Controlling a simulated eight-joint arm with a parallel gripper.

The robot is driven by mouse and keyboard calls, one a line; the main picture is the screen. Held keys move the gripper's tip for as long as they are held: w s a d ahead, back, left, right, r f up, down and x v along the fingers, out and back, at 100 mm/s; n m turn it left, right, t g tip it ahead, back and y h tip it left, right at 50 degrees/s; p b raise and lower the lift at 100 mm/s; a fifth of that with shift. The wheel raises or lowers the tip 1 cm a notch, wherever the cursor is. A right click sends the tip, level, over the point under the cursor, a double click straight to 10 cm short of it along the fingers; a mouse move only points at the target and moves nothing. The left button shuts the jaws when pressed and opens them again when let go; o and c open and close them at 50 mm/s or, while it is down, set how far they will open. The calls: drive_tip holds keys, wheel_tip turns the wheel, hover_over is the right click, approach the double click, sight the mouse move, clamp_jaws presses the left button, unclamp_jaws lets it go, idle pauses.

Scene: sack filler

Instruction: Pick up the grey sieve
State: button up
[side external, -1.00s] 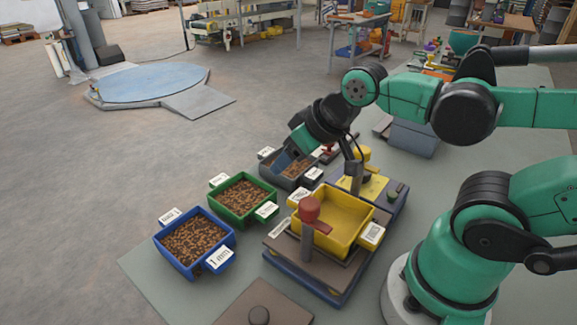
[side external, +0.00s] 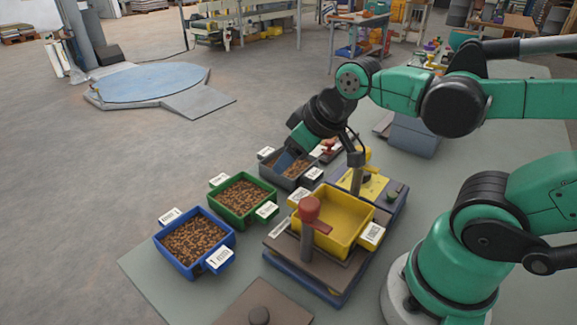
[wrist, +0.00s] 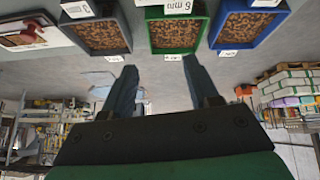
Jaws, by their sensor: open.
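The grey sieve (side external: 297,182) is a dark grey tray of brown pellets with white tags at its ends, at the far end of a row of three. In the wrist view it is the left tray (wrist: 103,54), its nearest edge just beyond the fingertips. My gripper (side external: 284,160) is open and empty, pointing down; in the side view its blue-grey fingers overlap the sieve's left part and hide some of it. In the wrist view my gripper (wrist: 160,68) has its fingers wide apart, with floor between them. I cannot tell the exact height above the sieve.
A green tray (side external: 241,197) and a blue tray (side external: 194,243) of pellets stand nearer the camera. A yellow tray (side external: 337,217) sits on a dark stand with a red-topped post (side external: 309,210). Open floor lies left of the bench.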

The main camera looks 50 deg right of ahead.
drive_tip(key=w+d+f+n+g, duration=0.2)
drive_tip(key=d+n+g, duration=0.1)
drive_tip(key=d+n, duration=0.3)
drive_tip(key=n+g, duration=0.3)
drive_tip(key=n, duration=0.7)
hover_over(310, 175)
wheel_tip(310, 175, down, 4)
drive_tip(key=shift+f, duration=0.1)
drive_tip(key=shift+f+n+g, duration=0.3)
drive_tip(key=shift+f, duration=2.6)
clamp_jaws()
